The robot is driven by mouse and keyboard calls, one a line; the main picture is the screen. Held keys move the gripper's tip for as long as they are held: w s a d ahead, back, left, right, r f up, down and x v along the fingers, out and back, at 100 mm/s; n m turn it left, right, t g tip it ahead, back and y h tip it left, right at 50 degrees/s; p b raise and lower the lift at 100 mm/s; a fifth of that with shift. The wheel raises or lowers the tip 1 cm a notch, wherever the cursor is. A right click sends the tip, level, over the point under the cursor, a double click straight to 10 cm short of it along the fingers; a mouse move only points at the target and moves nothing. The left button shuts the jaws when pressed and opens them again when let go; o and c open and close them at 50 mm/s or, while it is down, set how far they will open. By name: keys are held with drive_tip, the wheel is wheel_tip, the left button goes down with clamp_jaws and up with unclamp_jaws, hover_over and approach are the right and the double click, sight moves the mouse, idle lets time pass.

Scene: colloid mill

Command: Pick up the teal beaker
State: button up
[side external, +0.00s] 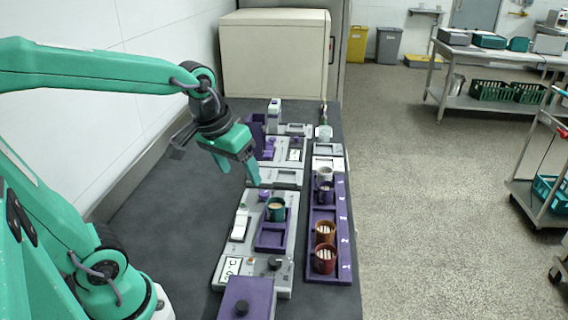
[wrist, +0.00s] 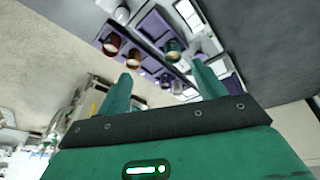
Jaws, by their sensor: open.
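The teal beaker (side external: 276,209) stands upright in a purple tray on a grey and white device, with pale brown contents. It also shows in the wrist view (wrist: 173,50), small, beyond the fingertips. My gripper (side external: 238,177) is open and empty, above and to the left of the beaker and clear of it. In the wrist view, my gripper (wrist: 163,80) has its two teal fingers spread apart.
A purple rack (side external: 343,245) to the right holds a dark red cup (side external: 325,259), a brown cup (side external: 325,232) and smaller cups. A purple box (side external: 246,299) stands at the front. The dark bench top (side external: 170,225) is bare on the left.

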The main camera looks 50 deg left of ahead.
drive_tip(key=w+a+f+n+g, duration=0.2)
drive_tip(key=w+f+n, duration=0.15)
drive_tip(key=w, duration=0.25)
drive_tip(key=n+g, duration=0.2)
drive_tip(key=n, duration=0.1)
approach(276, 204)
drive_tip(key=s+d, duration=0.2)
drive_tip(key=shift+m, duration=0.25)
drive_tip(key=shift+w+a+f, duration=0.1)
drive_tip(key=shift+a+f, duration=0.05)
drive_tip(key=shift+f, duration=1.95)
drive_tip(key=shift+w+a+f, duration=0.1)
drive_tip(key=shift+a+f, duration=0.05)
drive_tip(key=shift+f, duration=2)
drive_tip(key=c, duration=1.1)
